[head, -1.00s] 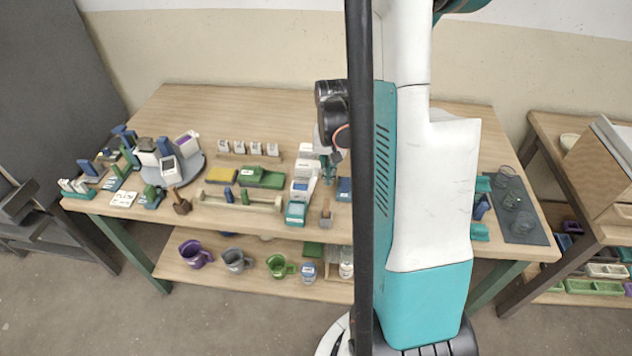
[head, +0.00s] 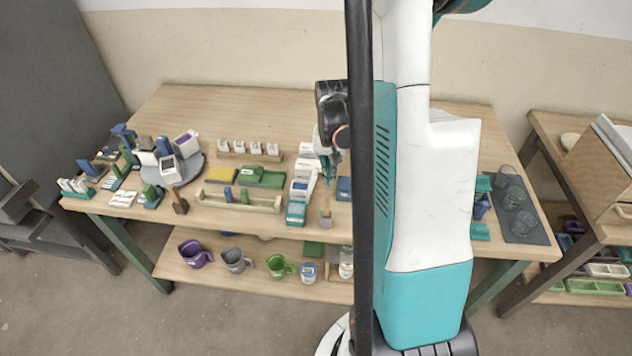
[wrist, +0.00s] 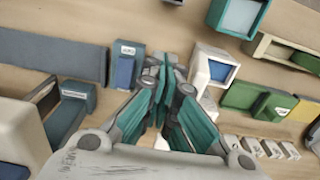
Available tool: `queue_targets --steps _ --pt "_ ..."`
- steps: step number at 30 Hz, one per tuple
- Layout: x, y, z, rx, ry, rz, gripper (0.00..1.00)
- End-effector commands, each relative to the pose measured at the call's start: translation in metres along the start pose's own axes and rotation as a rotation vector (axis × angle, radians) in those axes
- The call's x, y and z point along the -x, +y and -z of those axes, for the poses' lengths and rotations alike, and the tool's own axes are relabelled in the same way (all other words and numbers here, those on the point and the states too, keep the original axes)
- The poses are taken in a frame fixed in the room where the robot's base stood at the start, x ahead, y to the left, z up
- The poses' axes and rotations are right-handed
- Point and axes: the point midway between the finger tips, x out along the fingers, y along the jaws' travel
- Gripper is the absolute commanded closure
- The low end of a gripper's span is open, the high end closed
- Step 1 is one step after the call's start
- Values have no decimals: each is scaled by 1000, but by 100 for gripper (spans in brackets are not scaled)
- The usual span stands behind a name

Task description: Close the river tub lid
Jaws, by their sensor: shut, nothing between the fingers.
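My gripper (head: 333,168) is over the middle of the table, partly hidden by my arm; its teal fingers (wrist: 165,105) are together and empty in the wrist view. A white tub with a blue-teal inset top (wrist: 217,69) is just right of the fingers. A teal tub (wrist: 238,16) is beyond it, and a small blue block with a label (wrist: 123,70) is to the left. In the head view, a row of white and teal tubs (head: 297,211) runs beside the gripper. The labels are too small to read, so I cannot tell which is the river tub, or its lid's state.
A wooden rack (head: 240,203), a green tray (head: 262,178) and a row of small white labelled blocks (head: 255,149) stand left of the gripper. A grey turntable (head: 190,172) with boxes is further left. My column hides part of the table; its back edge is clear.

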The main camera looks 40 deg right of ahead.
Motion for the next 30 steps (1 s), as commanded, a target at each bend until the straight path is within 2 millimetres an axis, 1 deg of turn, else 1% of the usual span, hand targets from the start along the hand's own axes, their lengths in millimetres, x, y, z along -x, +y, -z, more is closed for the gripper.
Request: queue_targets --steps 1,6,11,30 --pt "-4 0 0 0 0 0 100" --pt "-9 0 0 0 0 0 100" --pt "-9 -3 0 0 0 0 100" --pt "-9 -26 0 1 0 0 100"
